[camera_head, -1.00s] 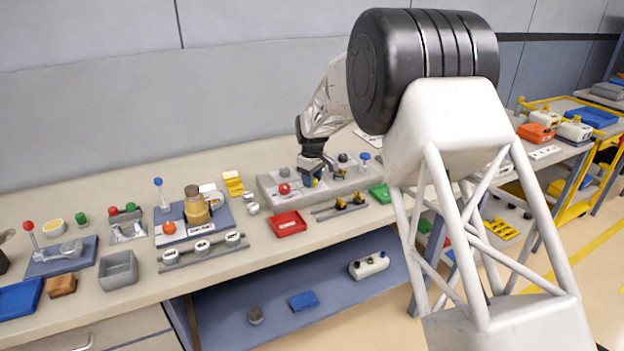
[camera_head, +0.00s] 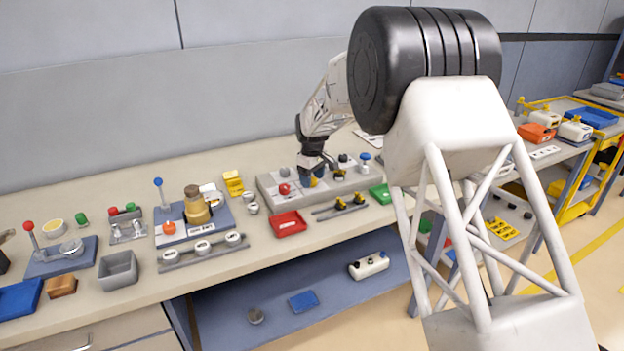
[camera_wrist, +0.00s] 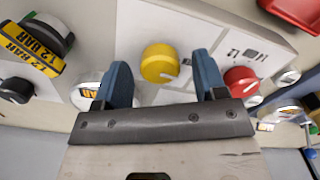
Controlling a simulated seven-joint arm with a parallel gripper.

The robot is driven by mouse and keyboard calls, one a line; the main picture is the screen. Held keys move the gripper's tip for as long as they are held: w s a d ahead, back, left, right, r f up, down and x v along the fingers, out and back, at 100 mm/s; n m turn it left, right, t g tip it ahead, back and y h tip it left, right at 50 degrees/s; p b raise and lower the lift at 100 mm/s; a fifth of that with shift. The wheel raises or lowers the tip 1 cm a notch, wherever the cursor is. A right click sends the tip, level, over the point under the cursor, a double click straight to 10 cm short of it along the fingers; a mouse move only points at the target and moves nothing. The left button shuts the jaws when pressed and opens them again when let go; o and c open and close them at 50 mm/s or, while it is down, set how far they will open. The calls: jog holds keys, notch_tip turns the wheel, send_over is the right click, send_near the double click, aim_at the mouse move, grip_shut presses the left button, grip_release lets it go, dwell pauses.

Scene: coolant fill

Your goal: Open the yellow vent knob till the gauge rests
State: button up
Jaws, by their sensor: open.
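The yellow vent knob (camera_wrist: 160,62) is round with a pale pointer mark on its lower right side, on a white plate in the wrist view. My gripper (camera_wrist: 162,76) is open, with one blue finger on each side of the knob and visible gaps between. In the head view my gripper (camera_head: 312,176) is over the grey panel block (camera_head: 268,184), with a bit of the yellow knob (camera_head: 315,183) showing below it. A round white dial (camera_wrist: 84,94) is partly hidden behind the left finger; its needle cannot be read.
A red knob (camera_wrist: 240,80) sits close beside the right finger. A red tray (camera_head: 288,224) stands in front of the panel.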

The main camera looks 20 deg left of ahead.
aim_at(313, 179)
jog(key=shift+r, duration=3.65)
jog(key=shift+d+r, duration=0.15)
jog(key=shift+d, duration=0.05)
jog(key=s+d+r+m, duration=0.2)
jog(key=s+d+r, duration=0.4)
jog(key=d, duration=0.5)
jog(key=s+d+r+m+t, duration=0.1)
jog(key=s+d+r+m, duration=0.3)
jog(key=s+d, duration=0.55)
jog(key=s+d+r+m, duration=0.1)
jog(key=s+d+r, duration=0.45)
jog(key=d, duration=0.65)
jog(key=s+d+f+m, duration=0.1)
jog(key=s+d+m, duration=0.1)
jog(key=s+d, duration=0.4)
jog(key=s+d+f+m+t, duration=0.1)
jog(key=s+d, duration=0.4)
jog(key=s, duration=1)
jog(key=s+d+f+m, duration=0.3)
jog(key=s+d, duration=0.3)
jog(key=s, duration=0.5)
jog(key=shift+s+d+f+m+t, duration=0.2)
jog(key=shift+d+m+t, duration=0.15)
jog(key=shift+m, duration=0.45)
